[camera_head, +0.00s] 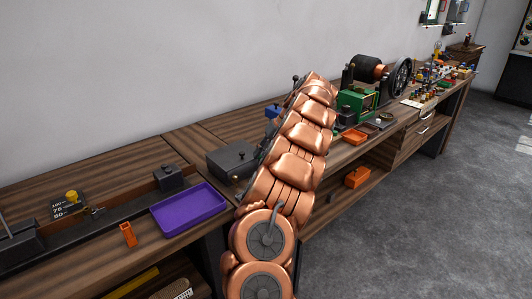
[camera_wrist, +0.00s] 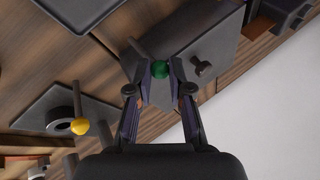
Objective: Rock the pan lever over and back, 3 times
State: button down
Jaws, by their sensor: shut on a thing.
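In the wrist view a round green knob (camera_wrist: 160,69) sits between the two fingertips of my gripper (camera_wrist: 160,73). My gripper is shut on this knob, which appears to be the end of the pan lever. The lever's shaft below the knob is mostly hidden. A dark grey box-like body (camera_wrist: 215,42) lies just behind the fingers. A short dark peg (camera_wrist: 202,67) stands on it, right of the fingers. In the head view my own arm hides the gripper and the knob.
A yellow knob (camera_wrist: 80,127) on a stem stands near my gripper's left side, by a dark plate (camera_wrist: 45,108). In the head view a purple tray (camera_head: 188,209) and an orange holder (camera_head: 128,234) lie left of my arm. A green machine (camera_head: 357,102) stands right.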

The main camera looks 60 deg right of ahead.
jog(key=shift+w, duration=0.1)
jog(key=c, duration=1.1)
grip_release()
jog(key=shift+o, duration=0.2)
jog(key=shift+d, duration=0.1)
jog(key=v, duration=1.1)
jog(key=shift+s+d+r, duration=0.15)
jog(key=shift+s+r, duration=0.25)
